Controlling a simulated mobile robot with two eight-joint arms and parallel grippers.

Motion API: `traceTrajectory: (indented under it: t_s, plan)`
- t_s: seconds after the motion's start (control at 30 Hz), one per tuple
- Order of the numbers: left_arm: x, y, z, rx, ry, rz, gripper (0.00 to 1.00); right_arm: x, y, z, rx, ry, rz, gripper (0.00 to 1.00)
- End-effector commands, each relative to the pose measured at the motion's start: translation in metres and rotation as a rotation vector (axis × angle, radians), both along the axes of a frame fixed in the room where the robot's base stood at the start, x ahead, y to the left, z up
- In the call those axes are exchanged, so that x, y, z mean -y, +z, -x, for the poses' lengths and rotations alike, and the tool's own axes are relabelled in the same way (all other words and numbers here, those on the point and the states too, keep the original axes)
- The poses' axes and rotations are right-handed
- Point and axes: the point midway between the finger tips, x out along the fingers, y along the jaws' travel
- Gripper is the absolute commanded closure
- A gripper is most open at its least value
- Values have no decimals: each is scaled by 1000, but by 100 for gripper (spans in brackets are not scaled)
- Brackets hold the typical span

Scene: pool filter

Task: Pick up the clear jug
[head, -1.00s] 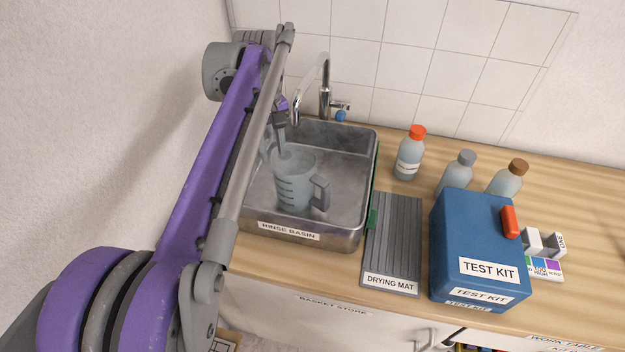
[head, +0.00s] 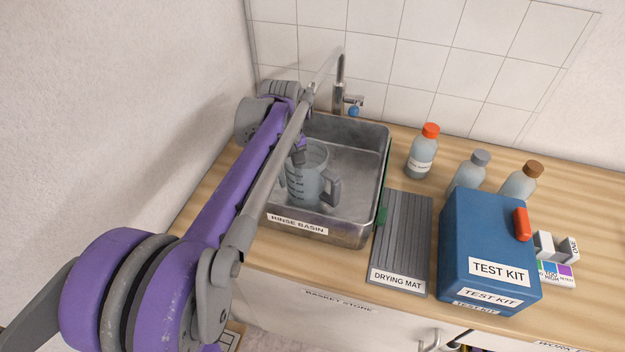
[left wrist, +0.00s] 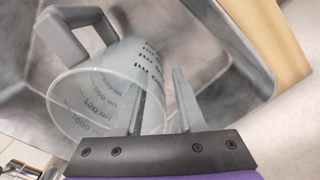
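The clear jug (head: 303,182), with a grey handle and dark scale marks, stands upright in the metal rinse basin (head: 352,228). My left gripper (head: 299,160) reaches down at the jug's rim on its back left side; my arm partly hides it there. In the left wrist view the jug (left wrist: 85,100) lies left of centre with its handle at upper left. There the left gripper (left wrist: 164,78) is open, with one finger overlapping the jug's mouth and the other outside the wall. The wall appears to lie between them; contact cannot be told. My right gripper is not in view.
A faucet (head: 340,80) stands behind the basin. The grey drying mat (head: 402,240) lies right of it, then the blue test kit box (head: 488,240). Several bottles, one with a red cap (head: 422,152), stand behind these. A white wall is on the left.

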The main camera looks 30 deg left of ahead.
Motion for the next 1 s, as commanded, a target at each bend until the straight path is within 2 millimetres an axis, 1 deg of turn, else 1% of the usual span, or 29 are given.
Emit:
traceTrajectory:
  t_s: [0.1,0.13,0.27,0.3,0.33,1.0]
  plan:
    - [0,0,0,0,0,0,62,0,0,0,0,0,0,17]
    - [0,0,0,0,0,0,65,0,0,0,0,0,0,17]
    - [0,1,0,0,0,0,89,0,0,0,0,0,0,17]
    - [0,1,0,0,0,0,96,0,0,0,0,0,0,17]
    - [0,1,0,0,0,0,100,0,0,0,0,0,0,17]
    - [0,1,0,0,-1,0,100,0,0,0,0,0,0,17]
